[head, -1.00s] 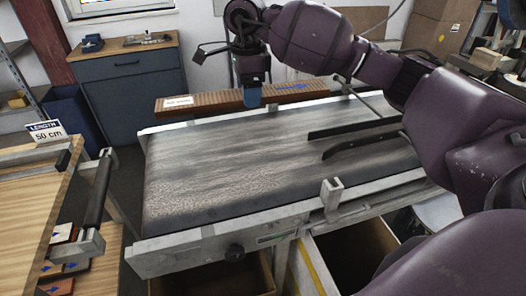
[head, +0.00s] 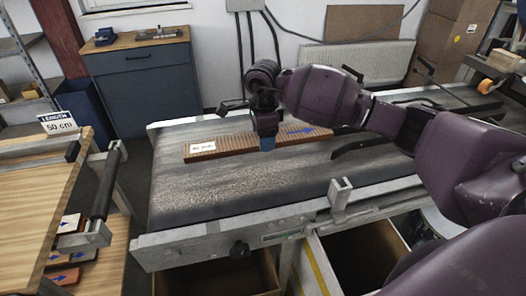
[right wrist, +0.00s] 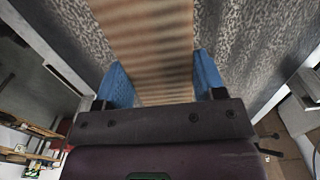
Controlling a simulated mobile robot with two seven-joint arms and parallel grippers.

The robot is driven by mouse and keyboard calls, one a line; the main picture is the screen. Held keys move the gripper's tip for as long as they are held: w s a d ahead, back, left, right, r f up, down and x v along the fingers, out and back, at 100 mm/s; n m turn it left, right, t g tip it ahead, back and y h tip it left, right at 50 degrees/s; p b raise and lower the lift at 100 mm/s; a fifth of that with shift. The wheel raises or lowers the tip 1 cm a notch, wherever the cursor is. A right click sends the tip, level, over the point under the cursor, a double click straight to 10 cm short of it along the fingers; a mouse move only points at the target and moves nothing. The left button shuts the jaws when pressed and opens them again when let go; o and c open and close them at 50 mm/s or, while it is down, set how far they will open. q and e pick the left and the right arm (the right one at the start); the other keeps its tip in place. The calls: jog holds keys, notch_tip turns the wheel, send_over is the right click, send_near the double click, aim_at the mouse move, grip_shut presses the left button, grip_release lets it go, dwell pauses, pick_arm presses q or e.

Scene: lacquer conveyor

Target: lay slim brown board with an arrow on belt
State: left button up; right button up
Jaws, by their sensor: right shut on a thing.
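The slim brown board (head: 232,147) has a white label at its left end and a blue arrow pointing right. It lies lengthwise over the far half of the grey belt (head: 225,187); whether it touches the belt or hovers just above is hard to tell. My right gripper (head: 267,143) is shut on the board near its middle, from above. In the right wrist view the blue fingers (right wrist: 160,82) stand on either side of the board (right wrist: 150,45), with speckled belt beyond both edges. My left gripper is not in view.
Dark guide rails (head: 365,147) stand over the belt to the right. A metal bracket (head: 340,193) rises from the near frame. A wooden table with a "50 cm" length sign (head: 58,123) is at left. Open bins (head: 358,255) sit below the belt. The belt's near left is clear.

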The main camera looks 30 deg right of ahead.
aim_at(263, 159)
jog(key=shift+f, duration=2.75)
jog(key=shift+f, duration=0.1)
jog(key=o, duration=1.1)
notch_tip(263, 159, up, 12)
jog(key=shift+r, duration=0.1)
